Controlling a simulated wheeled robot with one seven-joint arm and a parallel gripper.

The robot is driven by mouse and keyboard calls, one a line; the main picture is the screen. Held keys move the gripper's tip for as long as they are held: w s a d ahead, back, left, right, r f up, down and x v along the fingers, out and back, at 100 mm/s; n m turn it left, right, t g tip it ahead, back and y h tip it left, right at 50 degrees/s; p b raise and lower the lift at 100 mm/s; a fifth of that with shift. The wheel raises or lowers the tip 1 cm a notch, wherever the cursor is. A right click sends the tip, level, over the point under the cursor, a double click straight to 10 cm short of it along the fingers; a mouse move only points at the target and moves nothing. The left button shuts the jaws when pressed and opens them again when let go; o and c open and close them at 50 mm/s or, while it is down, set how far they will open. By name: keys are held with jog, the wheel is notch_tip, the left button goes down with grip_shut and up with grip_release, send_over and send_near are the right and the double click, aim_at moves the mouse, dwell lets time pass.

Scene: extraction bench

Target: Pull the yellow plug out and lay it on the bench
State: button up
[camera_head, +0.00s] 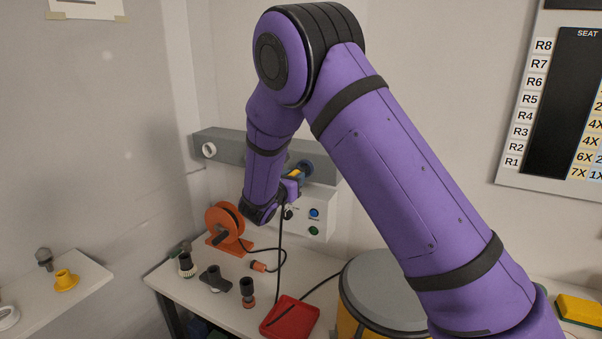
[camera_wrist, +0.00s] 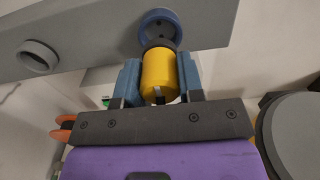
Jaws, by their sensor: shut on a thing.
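The yellow plug (camera_wrist: 159,74) sits between the two blue fingers of my gripper (camera_wrist: 160,82), which is shut on it. The plug's dark far end meets the blue ring socket (camera_wrist: 160,22) on the grey beam (camera_wrist: 100,38); I cannot tell how deep it sits. In the head view the plug (camera_head: 297,174) shows as a small yellow patch beside the blue socket ring (camera_head: 307,167), partly hidden by my gripper (camera_head: 293,182). A black cable hangs down from near my gripper. The white bench (camera_head: 215,297) lies below.
An orange cable reel (camera_head: 224,222), several dark fittings (camera_head: 248,290) and a red tray (camera_head: 290,317) stand on the bench. A grey-lidded yellow drum (camera_head: 385,290) is at the right.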

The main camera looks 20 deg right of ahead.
jog(key=shift+v, duration=0.8)
